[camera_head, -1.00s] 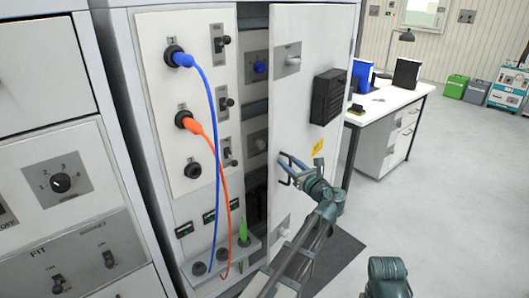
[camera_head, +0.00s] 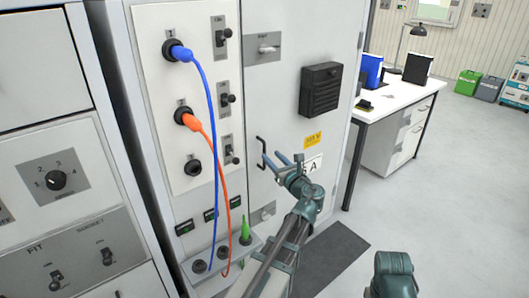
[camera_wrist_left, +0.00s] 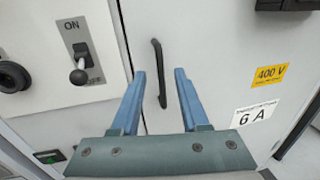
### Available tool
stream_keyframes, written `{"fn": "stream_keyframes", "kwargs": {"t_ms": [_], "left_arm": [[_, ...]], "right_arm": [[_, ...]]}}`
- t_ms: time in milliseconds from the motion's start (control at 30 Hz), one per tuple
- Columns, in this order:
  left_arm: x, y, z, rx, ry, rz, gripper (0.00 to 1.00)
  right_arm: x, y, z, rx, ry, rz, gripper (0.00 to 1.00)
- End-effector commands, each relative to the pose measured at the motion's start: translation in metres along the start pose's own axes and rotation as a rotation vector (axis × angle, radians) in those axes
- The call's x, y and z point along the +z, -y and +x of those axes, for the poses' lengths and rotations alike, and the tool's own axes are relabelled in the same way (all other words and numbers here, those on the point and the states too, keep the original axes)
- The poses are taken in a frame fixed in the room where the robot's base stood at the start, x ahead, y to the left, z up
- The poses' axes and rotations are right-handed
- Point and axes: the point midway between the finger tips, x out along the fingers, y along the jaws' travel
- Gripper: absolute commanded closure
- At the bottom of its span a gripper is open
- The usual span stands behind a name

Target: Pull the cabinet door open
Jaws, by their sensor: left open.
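The cabinet door (camera_head: 285,100) is a light grey panel that now sits flush with the cabinet front, with no gap along its left edge. Its dark bar handle (camera_head: 262,153) is near that left edge. My left gripper (camera_head: 282,160) is open and empty just in front of the door, close to the handle and slightly right of it. In the left wrist view, the handle (camera_wrist_left: 159,73) shows upright between the two blue fingers, beyond their tips. I see no finger clearly touching it. My right gripper is not in view.
A panel (camera_head: 150,25) left of the door carries switches and sockets with a blue cable (camera_head: 212,110) and an orange cable (camera_head: 212,150) hanging down. A black box (camera_head: 320,90) juts from the door. A white desk (camera_head: 385,115) stands to the right. Floor between is clear.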

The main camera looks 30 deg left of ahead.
Motion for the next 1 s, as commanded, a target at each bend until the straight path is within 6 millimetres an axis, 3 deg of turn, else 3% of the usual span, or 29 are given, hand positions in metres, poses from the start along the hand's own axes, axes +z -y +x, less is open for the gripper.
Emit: {"fn": "stream_keyframes", "kwargs": {"t_ms": [33, 367, 433, 667, 1000], "left_arm": [[0.0, -0.001, -0.013, -0.004, 0.0, 0.0, 0.55], [0.0, -0.001, -0.075, -0.003, 0.0, 0.0, 0.55], [0.005, -0.003, -0.081, 0.017, -0.068, -0.115, 0.55], [-0.011, -0.01, -0.11, 0.117, -0.284, -0.469, 0.55], [-0.032, -0.014, -0.17, 0.349, -0.56, -0.88, 0.55]], "right_arm": [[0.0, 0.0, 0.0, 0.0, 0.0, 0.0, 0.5], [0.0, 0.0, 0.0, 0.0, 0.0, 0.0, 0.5], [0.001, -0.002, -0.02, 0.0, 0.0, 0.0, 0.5], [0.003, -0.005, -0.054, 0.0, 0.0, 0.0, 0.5], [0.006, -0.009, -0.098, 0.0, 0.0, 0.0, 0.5]]}}
